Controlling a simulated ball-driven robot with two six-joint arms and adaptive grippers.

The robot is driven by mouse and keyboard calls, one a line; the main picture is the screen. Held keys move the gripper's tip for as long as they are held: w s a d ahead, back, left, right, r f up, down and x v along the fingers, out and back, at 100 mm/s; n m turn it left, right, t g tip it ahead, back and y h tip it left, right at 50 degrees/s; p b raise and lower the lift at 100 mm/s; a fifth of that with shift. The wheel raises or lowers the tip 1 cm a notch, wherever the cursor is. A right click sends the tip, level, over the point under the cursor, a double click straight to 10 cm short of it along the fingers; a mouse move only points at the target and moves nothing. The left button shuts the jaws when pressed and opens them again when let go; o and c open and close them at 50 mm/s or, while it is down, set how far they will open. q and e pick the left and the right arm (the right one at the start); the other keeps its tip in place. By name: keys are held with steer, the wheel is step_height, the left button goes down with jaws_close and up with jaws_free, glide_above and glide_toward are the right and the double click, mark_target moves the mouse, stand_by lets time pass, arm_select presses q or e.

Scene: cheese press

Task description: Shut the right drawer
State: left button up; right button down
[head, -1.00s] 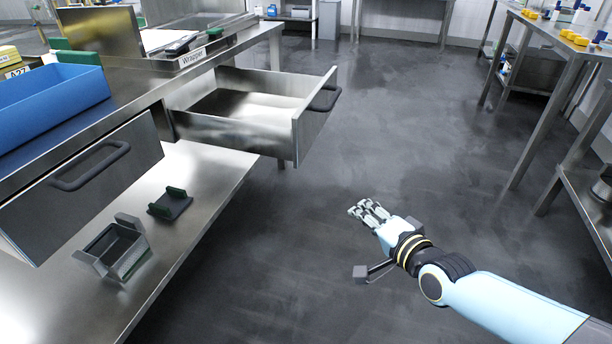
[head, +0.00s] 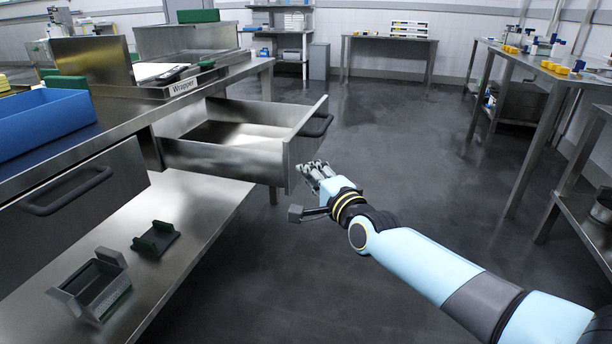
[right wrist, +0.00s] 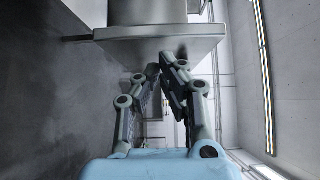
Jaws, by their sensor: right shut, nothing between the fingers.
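The right drawer (head: 222,150) is pulled far out of the bench in the head view. It is a steel box, empty as far as I see. Its front panel (head: 296,160) carries a dark bar handle (head: 316,126). My right gripper (head: 309,168) is shut and empty, close by the lower front corner of that panel. I cannot tell whether it touches. In the right wrist view, its closed fingertips (right wrist: 164,68) point toward a grey metal body (right wrist: 160,45), which I cannot name surely. My left gripper is not in view.
The left drawer (head: 110,165) has a dark handle and sits left of the open one. A blue bin (head: 40,125) stands on the bench. The lower shelf (head: 205,200) holds a metal mould (head: 95,283) and a green-ended holder (head: 156,238). The floor right of the drawer is clear.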

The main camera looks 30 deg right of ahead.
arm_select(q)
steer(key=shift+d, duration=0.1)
arm_select(e)
steer(key=shift+w+a, duration=0.3)
steer(key=shift+w, duration=0.05)
